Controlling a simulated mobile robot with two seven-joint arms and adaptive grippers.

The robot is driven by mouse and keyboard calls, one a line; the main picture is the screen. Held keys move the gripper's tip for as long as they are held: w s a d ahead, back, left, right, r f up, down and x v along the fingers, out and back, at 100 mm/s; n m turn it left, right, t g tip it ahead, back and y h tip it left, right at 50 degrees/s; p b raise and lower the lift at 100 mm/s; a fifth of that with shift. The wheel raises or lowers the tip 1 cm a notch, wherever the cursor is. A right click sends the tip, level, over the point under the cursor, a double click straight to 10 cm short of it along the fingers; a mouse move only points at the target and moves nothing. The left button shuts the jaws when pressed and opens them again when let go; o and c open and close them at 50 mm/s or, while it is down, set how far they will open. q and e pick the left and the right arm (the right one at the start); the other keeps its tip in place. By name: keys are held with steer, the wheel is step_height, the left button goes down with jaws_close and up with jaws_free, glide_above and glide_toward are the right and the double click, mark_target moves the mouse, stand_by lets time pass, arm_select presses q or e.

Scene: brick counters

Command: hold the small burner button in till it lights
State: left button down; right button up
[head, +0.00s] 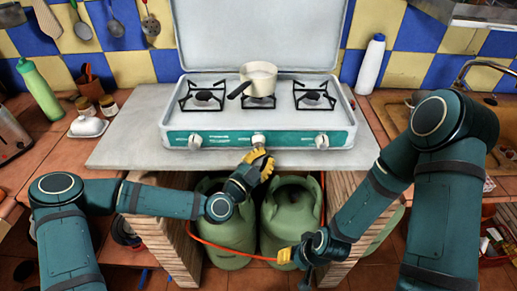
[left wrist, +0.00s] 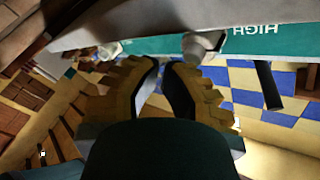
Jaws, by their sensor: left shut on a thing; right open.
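The white stove (head: 180,118) stands on a grey slab with its lid raised. Its teal front panel (head: 230,139) carries three pale knobs, and the middle one is the burner button (head: 258,139). My left gripper (head: 259,154) is just below and in front of it, fingertips drawn together at the button. My right gripper (head: 284,256) is open, low in front of the gas bottles.
Two green gas bottles (head: 222,220) stand under the slab between brick piers (head: 165,242), with an orange hose (head: 232,252) across them. A green bottle (head: 40,92) and jars (head: 108,105) stand left. A white bottle (head: 370,65) stands right, near the sink (head: 480,78).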

arm_select(q)
steer(key=shift+w, duration=0.4)
stand_by(2.4)
steer(key=shift+s, duration=0.85)
steer(key=s, duration=0.5)
stand_by(0.6)
